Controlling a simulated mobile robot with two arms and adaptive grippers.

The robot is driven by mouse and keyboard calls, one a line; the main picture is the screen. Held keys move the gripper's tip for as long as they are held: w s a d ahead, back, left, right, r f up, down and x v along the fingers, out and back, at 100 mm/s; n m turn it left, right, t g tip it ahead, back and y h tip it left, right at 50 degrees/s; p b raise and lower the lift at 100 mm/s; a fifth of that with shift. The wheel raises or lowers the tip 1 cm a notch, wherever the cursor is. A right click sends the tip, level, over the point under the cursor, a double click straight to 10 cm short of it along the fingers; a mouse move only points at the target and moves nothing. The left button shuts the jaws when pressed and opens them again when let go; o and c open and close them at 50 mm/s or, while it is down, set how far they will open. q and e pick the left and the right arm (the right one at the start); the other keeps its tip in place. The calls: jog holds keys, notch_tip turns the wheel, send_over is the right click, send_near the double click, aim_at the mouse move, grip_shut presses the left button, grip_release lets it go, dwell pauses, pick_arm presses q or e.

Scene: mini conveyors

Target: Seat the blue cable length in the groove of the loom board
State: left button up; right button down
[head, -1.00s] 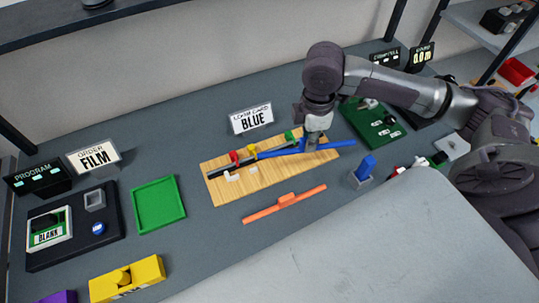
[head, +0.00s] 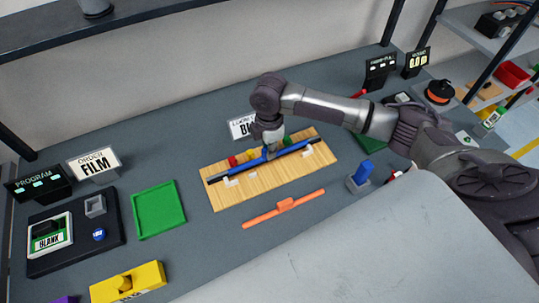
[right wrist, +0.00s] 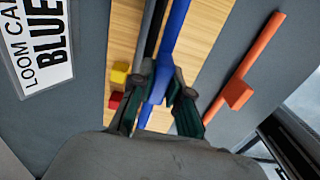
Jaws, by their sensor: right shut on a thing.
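The loom board (head: 245,195) is a pale wooden board with a long dark groove (head: 222,177). My right gripper (head: 270,151) is over the board, shut on the blue cable length (right wrist: 172,40). In the head view the blue cable (head: 255,161) lies nearly in line with the groove, partly hidden by my fingers. In the right wrist view the cable runs between my fingertips (right wrist: 163,78), beside the dark strip (right wrist: 151,30) and slightly angled to it. I cannot tell whether it touches the board. My left gripper is not in view.
Red (right wrist: 115,99), yellow (right wrist: 120,72) and green (head: 287,140) blocks stand along the groove's back side. An orange length (head: 285,207) lies in front of the board.

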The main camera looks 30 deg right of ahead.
notch_tip(320, 180, down, 4)
jog(key=shift+r+p, duration=0.25)
jog(key=shift+p, duration=0.15)
jog(key=shift+f, duration=0.25)
jog(key=shift+f, duration=0.15)
jog(key=c, duration=1.1)
grip_release()
jog(key=shift+c, duration=0.2)
notch_tip(320, 180, up, 12)
jog(key=shift+r+b, duration=0.2)
jog(key=shift+b, duration=0.4)
